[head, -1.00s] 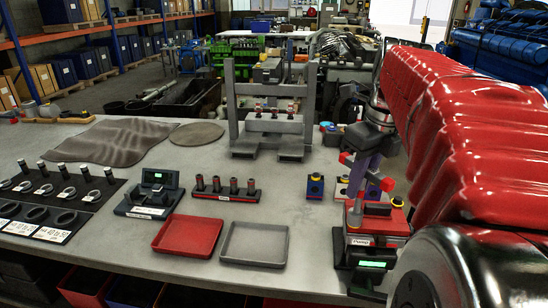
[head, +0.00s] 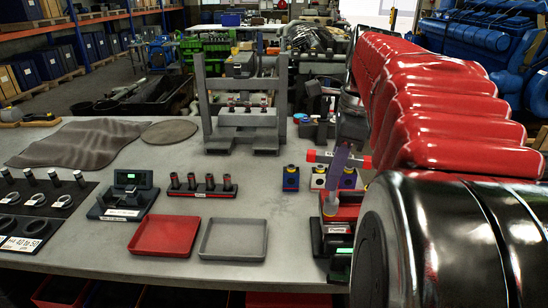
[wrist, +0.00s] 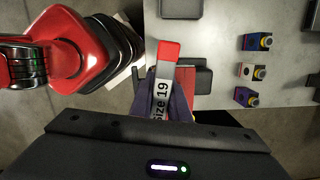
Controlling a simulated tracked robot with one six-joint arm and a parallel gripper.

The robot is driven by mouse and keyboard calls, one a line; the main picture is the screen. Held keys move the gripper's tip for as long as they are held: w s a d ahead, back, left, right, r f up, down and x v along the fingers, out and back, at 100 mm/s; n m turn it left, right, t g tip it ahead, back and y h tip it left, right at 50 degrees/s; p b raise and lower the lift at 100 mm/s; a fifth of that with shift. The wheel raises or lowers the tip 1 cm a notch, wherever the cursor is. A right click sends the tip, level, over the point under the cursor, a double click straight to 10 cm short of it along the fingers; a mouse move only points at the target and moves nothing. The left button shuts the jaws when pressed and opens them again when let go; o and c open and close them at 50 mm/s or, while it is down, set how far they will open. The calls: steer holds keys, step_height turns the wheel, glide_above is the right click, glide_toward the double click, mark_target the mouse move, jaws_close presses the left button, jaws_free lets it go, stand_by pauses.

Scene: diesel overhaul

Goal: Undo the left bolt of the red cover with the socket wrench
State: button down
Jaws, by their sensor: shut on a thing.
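My gripper (wrist: 165,103) is shut on a tool with a red end and a white label reading "Size 19", seemingly the socket wrench (wrist: 163,80). In the head view the wrench's red bar (head: 325,156) shows by my purple finger (head: 338,172), above a red block (head: 350,199) at the bench's right side. That red block also shows partly behind the wrench in the wrist view (wrist: 187,82). I cannot tell whether it is the red cover, or whether the wrench touches anything. No left bolt of a red cover is clear.
A grey frame (head: 202,108) stands at the bench's back. Several dark sockets on a rack (head: 203,190), a red tray (head: 163,236) and a grey tray (head: 234,240) lie to the left. Small blue and white blocks (head: 318,178) stand near the wrench. Bare bench lies between.

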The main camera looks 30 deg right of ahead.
steer(key=n, duration=0.3)
steer(key=n+g, duration=0.1)
steer(key=n, duration=0.2)
steer(key=shift+s+f+n, duration=0.1)
steer(key=shift+s+n, duration=0.1)
steer(key=shift+n, duration=0.1)
steer(key=n+g, duration=0.1)
steer(key=n, duration=0.5)
steer(key=shift+s, duration=0.15)
steer(key=n, duration=0.4)
steer(key=shift+s+n, duration=0.1)
steer(key=shift+n, duration=0.3)
steer(key=n, duration=0.2)
steer(key=n+g, duration=0.1)
steer(key=n, duration=0.2)
steer(key=shift+s+a+n+h, duration=0.1)
steer(key=shift+n+h, duration=0.2)
steer(key=shift+r, duration=0.95)
